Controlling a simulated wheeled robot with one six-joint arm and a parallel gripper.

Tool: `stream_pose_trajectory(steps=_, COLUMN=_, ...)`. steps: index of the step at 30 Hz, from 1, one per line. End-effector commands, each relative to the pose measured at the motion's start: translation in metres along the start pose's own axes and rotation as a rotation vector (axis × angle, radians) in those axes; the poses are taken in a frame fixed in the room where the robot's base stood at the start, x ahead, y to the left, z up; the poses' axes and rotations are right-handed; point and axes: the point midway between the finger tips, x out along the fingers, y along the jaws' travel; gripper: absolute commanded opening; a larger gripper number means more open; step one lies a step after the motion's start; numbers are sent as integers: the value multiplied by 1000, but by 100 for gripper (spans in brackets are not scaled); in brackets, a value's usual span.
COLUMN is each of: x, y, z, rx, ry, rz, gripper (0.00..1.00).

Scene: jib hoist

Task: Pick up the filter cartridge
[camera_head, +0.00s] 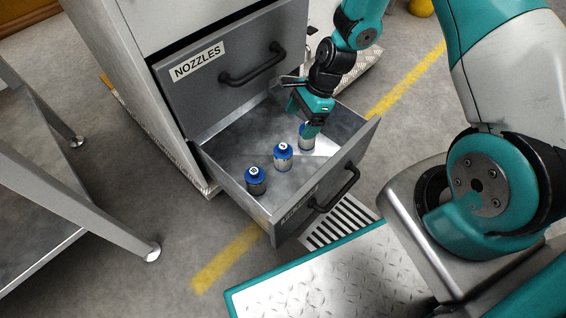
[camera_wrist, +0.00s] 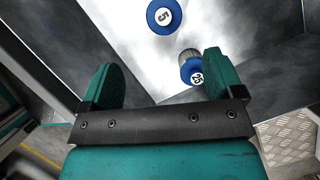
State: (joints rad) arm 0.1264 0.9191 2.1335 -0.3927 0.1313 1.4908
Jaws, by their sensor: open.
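Three small cylinders with blue numbered caps stand upright in the open drawer: a dark one (camera_head: 256,183) nearest the front left, a silver one (camera_head: 283,158) in the middle, and another silver one (camera_head: 306,139) at the right. I cannot tell for sure which is the filter cartridge. My gripper (camera_head: 303,112) is open and empty over the drawer, close to the right cylinder and partly hiding it. In the wrist view, my gripper (camera_wrist: 160,68) shows a cap marked 25 (camera_wrist: 193,72) near its right finger and a cap marked 5 (camera_wrist: 164,16) farther off, beyond the fingertips.
The open drawer (camera_head: 222,178) has raised walls and a front handle (camera_head: 336,188). A shut drawer labelled NOZZLES (camera_head: 198,62) with a black handle (camera_head: 253,64) is above it. A metal-legged table (camera_head: 90,220) stands at left. The drawer floor around the cylinders is clear.

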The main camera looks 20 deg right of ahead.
Motion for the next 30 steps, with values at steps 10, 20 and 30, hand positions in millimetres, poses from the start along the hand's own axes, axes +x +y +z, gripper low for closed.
stream_pose_trajectory(steps=10, x=66, y=-1, z=-1, rx=-3, ry=0, rz=0, gripper=87)
stream_pose_trajectory(steps=20, x=87, y=-3, z=0, rx=-5, ry=0, rz=-1, gripper=87)
stream_pose_trajectory(steps=30, x=122, y=-6, z=2, rx=-3, ry=0, rz=-1, gripper=87)
